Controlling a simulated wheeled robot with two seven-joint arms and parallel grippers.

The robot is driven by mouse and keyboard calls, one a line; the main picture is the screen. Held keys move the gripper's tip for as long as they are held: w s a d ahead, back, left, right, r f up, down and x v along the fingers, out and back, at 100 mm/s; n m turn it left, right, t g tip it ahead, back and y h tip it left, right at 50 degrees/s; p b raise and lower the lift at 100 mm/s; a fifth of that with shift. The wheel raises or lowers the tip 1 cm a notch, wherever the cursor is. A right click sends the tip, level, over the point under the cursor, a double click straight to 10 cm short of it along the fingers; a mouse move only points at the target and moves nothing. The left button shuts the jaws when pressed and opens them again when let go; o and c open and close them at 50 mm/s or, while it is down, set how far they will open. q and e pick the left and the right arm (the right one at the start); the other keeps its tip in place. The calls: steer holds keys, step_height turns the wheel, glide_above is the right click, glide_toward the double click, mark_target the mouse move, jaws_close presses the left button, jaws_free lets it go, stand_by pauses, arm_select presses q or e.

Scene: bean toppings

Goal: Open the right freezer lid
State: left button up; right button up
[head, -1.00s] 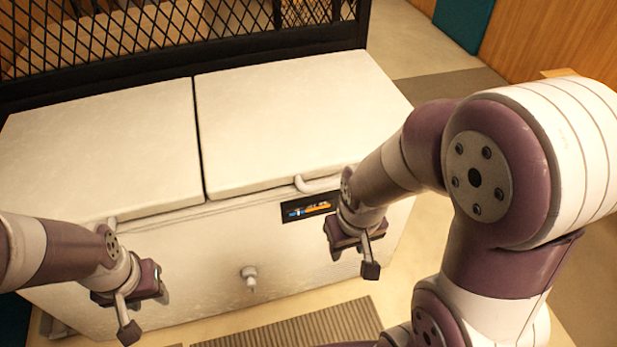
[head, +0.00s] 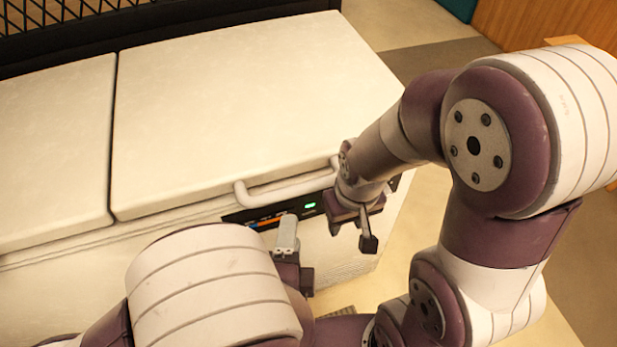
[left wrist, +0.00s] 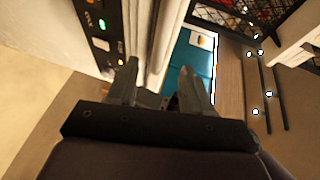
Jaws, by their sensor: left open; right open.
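The white chest freezer has a right lid (head: 240,100) lying shut, with a pale bar handle (head: 285,190) along its front edge. My left gripper (head: 296,252) is open in front of the freezer, just below the handle and near the control panel (head: 268,217). In the left wrist view its open fingers (left wrist: 162,78) point toward a pale upright strip, which I cannot clearly tell as handle or lid edge. My right gripper (head: 355,222) is open and empty, near the handle's right end at the freezer's front right.
The shut left lid (head: 50,150) lies beside the right one. A black mesh fence (head: 60,15) stands behind the freezer. The panel with its green light also shows in the left wrist view (left wrist: 98,35). Open floor (head: 440,70) lies to the right.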

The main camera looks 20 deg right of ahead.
mark_target(296, 195)
arm_select(q)
steer(key=b+x, duration=0.1)
steer(key=x, duration=1.1)
steer(key=shift+w+r, duration=0.1)
steer(key=shift+w, duration=0.05)
